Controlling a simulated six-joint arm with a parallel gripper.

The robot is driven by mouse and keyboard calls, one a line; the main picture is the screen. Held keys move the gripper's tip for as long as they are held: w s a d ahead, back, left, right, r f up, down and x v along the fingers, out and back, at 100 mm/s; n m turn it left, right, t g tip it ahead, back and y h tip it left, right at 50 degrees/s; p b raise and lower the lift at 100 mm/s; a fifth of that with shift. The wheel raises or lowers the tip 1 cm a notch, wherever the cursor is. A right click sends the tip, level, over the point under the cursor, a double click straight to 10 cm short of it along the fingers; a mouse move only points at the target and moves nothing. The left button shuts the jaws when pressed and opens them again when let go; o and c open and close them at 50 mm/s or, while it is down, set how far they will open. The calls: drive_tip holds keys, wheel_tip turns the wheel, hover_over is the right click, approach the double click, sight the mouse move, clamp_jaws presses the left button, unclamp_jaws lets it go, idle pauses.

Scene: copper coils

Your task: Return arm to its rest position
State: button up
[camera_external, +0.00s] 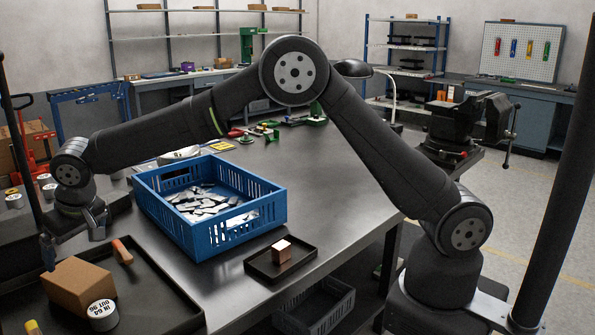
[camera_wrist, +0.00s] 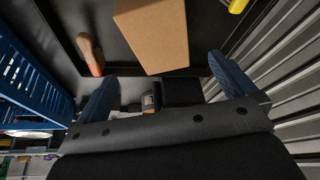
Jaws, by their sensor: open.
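My gripper (camera_external: 72,252) hangs at the left end of my outstretched arm, above the back of a large black tray. In the wrist view its two blue fingers (camera_wrist: 162,70) are spread wide, with nothing held between them. A brown cardboard box (camera_external: 78,286) lies in the tray just in front of the gripper. It also shows beyond the fingers in the wrist view (camera_wrist: 152,38).
A blue crate (camera_external: 262,218) with silvery pieces stands right of the gripper, under my arm. An orange-tipped handle (camera_external: 122,252) and a labelled white roll (camera_external: 102,313) lie in the large tray (camera_external: 172,302). A vise (camera_external: 455,125) stands at the back right. The metal tabletop (camera_external: 325,185) is mostly clear.

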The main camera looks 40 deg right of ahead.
sight(73, 273)
drive_tip(key=shift+f, duration=0.1)
drive_tip(key=x, duration=1.2)
drive_tip(key=shift+w, duration=0.1)
drive_tip(key=shift+r, duration=1.25)
